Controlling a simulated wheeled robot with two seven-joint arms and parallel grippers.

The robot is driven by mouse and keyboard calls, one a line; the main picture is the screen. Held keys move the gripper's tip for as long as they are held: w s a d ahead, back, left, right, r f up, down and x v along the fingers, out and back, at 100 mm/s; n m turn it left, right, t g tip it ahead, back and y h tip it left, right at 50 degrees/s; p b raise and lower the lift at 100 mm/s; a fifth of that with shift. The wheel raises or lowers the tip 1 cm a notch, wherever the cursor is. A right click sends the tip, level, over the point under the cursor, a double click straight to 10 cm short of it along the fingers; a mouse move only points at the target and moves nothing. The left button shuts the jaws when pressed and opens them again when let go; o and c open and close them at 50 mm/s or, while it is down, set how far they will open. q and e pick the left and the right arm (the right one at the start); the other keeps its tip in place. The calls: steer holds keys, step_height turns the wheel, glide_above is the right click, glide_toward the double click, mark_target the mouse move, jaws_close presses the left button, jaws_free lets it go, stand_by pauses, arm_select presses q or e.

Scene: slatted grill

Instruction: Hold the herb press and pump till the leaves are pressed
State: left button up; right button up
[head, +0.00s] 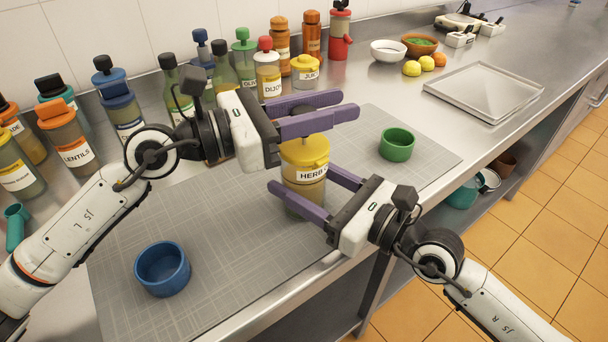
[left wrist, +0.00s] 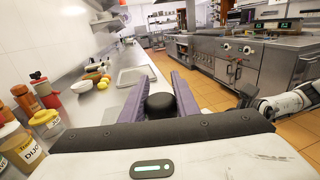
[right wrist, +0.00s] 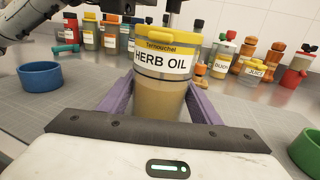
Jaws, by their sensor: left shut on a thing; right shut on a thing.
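The herb press (head: 304,163) is a clear jar with a yellow lid, tan contents and a "HERB OIL" label. It stands on the grey mat (head: 225,250) and also fills the middle of the right wrist view (right wrist: 165,62). My right gripper (head: 302,177) is shut around its body, one finger on each side. My left gripper (head: 348,104) is above the lid, shut on the black pump knob (left wrist: 161,105), which shows between its fingers in the left wrist view. No separate leaves can be made out.
A blue bowl (head: 162,268) is at the mat's front left and a green bowl (head: 397,145) at its right. Several bottles, including one labelled lentils (head: 68,138), line the back wall. A metal tray (head: 487,91) lies further right. The mat's middle left is clear.

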mark_target(290, 147)
arm_select(q)
steer(key=shift+f, duration=0.9)
steer(key=o, duration=1.2)
steer(key=shift+a, duration=0.1)
steer(key=shift+v, duration=3)
